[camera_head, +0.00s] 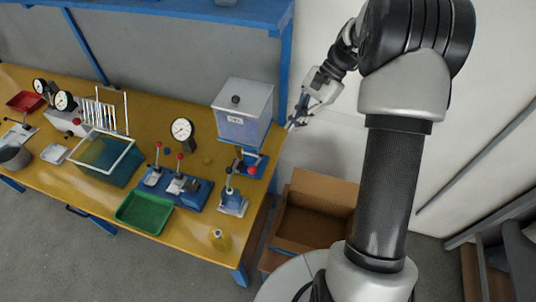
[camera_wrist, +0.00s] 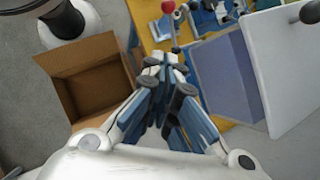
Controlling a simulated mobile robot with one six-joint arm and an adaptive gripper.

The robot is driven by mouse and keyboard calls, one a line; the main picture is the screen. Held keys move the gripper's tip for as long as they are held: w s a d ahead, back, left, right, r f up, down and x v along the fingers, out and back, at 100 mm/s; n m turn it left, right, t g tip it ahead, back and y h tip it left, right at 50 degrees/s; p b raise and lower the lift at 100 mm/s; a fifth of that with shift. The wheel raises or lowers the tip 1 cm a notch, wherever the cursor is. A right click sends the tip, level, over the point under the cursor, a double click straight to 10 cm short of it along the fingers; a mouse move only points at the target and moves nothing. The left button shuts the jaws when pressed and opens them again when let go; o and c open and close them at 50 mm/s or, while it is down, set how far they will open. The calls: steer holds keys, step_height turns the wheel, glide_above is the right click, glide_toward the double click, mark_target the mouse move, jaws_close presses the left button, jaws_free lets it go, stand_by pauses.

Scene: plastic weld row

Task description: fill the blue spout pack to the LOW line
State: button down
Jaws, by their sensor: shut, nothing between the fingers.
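My gripper (camera_head: 294,122) is shut and empty, in the air just right of the white tank (camera_head: 243,112) at the table's right end. In the wrist view the closed fingertips (camera_wrist: 165,62) point toward the table edge. The tank has a clear-looking lower part with bluish contents and a small label too small to read. A blue stand (camera_head: 252,165) with a red-knobbed lever is below the tank. I cannot single out the blue spout pack or its LOW line for certain in either view.
A green tray (camera_head: 145,212), a blue lever fixture (camera_head: 178,188), a teal bin (camera_head: 106,158) and a dial gauge (camera_head: 182,131) are on the table. An open cardboard box (camera_head: 315,210) is right of the table.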

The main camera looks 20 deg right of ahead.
steer(key=b, duration=0.3)
glide_toward(257, 163)
step_height(257, 163, down, 4)
steer(key=d, duration=0.1)
steer(key=s+a, duration=0.1)
steer(key=a, duration=0.1)
steer(key=s+a+f, duration=0.1)
steer(key=shift+a+f, duration=0.1)
steer(key=shift+a, duration=0.3)
steer(key=shift+s+a+f+t+h+b, duration=0.3)
steer(key=shift+t+h+b, duration=0.25)
steer(key=shift+b, duration=0.35)
steer(key=t+b, duration=0.1)
steer(key=s+f+t+h+b, duration=0.1)
steer(key=b, duration=0.1)
steer(key=shift+s+a+f+n+h, duration=0.1)
steer(key=shift+a+f+n+h, duration=0.2)
steer(key=shift+n, duration=0.1)
stand_by(4.7)
